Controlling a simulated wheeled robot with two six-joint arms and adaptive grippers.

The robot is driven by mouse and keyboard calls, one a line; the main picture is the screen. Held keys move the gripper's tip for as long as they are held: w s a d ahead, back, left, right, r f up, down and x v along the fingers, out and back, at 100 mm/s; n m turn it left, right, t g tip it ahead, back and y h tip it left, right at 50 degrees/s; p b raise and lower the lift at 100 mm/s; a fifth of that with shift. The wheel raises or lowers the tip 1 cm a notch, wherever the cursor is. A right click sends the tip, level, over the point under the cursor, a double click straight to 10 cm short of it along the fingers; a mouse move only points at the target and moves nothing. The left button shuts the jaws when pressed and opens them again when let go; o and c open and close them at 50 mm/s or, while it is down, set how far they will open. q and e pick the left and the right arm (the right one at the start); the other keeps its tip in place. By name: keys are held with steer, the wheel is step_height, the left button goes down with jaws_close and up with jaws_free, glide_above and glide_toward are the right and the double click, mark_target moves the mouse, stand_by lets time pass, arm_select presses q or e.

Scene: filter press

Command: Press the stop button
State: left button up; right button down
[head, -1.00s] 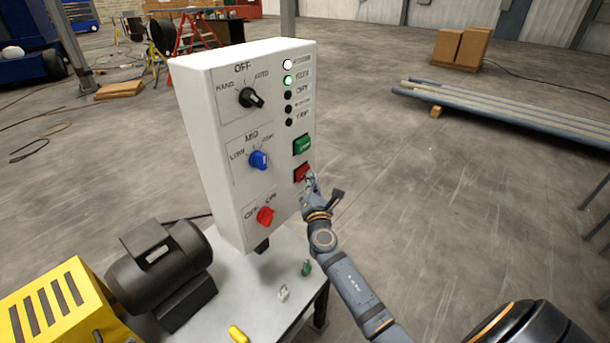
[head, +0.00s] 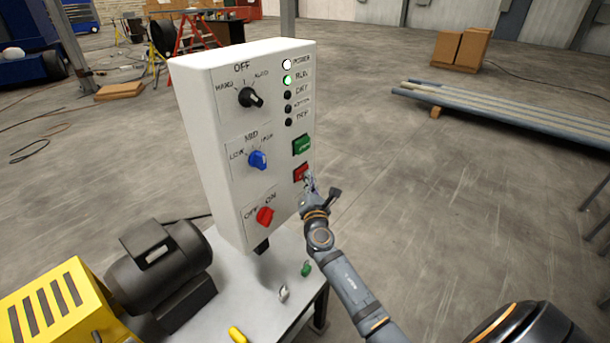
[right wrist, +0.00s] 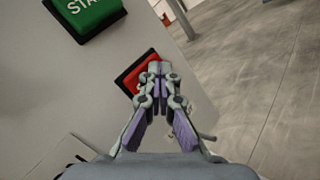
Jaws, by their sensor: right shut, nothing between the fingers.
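The red stop button (head: 300,172) is on the white control box (head: 212,110), below the green start button (head: 301,145). My right gripper (head: 309,180) is shut and empty, its fingertips just at the lower right of the red button. In the right wrist view the closed fingertips (right wrist: 155,68) overlap the red button (right wrist: 136,76) and hide part of it. I cannot tell whether they touch it. The green start button (right wrist: 90,12) is at the upper left there. My left gripper is not in view.
The box stands over a grey table (head: 240,300) with a black motor (head: 160,265), a yellow slotted unit (head: 50,305) and small loose parts. A white lamp and a green lamp (head: 287,80) are lit. Open floor lies to the right.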

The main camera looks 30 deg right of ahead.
steer(key=shift+w+a, duration=0.1)
steer(key=shift+w, duration=0.1)
stand_by(0.3)
steer(key=shift+s+d, duration=0.2)
steer(key=shift+s, duration=0.3)
steer(key=shift+s+d, duration=0.2)
steer(key=shift+s, duration=0.25)
steer(key=shift+s, duration=0.1)
steer(key=shift+s+d+p, duration=0.1)
steer(key=shift+s+d, duration=0.25)
steer(key=shift+s, duration=0.4)
steer(key=shift+s+d+p, duration=0.15)
steer(key=shift+s+d, duration=0.15)
steer(key=shift+s, duration=0.4)
steer(key=shift+s+d+p, duration=0.1)
steer(key=shift+s+d, duration=0.25)
steer(key=shift+s, duration=0.4)
